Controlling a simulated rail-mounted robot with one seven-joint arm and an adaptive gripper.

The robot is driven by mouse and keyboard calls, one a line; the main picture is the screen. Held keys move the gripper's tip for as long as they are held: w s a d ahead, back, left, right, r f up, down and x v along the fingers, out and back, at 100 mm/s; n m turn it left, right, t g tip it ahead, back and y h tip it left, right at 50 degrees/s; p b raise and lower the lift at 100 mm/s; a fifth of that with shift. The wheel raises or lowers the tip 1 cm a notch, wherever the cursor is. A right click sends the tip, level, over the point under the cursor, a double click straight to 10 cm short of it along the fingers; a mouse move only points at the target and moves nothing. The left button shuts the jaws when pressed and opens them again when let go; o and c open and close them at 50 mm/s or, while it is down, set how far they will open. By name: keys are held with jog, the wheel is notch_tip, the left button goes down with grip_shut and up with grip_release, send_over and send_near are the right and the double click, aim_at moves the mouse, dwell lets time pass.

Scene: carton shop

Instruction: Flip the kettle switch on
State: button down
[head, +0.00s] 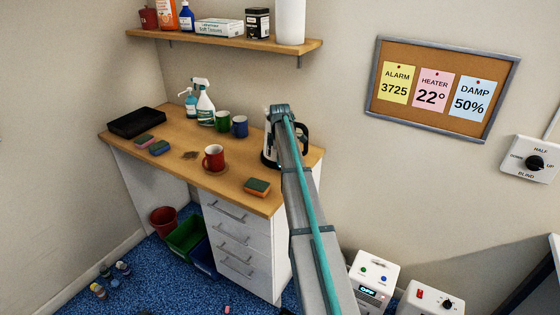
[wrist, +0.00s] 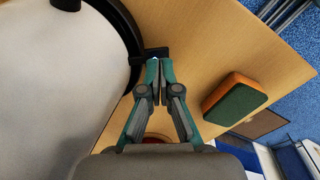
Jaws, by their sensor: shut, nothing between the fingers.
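The kettle (head: 267,153), white with a black base and handle, stands at the right end of the wooden counter, partly hidden behind my arm in the head view. In the wrist view its large pale body (wrist: 60,85) fills the left side, with a dark rim. A black tab (wrist: 148,52) sticks out from that rim, with a small bluish-white glow by the fingertips; it looks like the switch. My gripper (wrist: 157,66) is shut and empty, its tips at the tab. I cannot tell whether they touch it or which way it is set.
A green and orange sponge (wrist: 236,99) lies beside the gripper on the counter (head: 180,133). A red mug (head: 214,158), green mug (head: 222,121) and blue mug (head: 240,126) stand left of the kettle. A spray bottle (head: 205,107) is behind them.

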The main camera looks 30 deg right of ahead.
jog(key=s+a+r+b, duration=0.1)
jog(key=s+r, duration=0.2)
jog(key=r, duration=1)
jog(key=shift+a+r, duration=0.25)
jog(key=shift+a, duration=0.1)
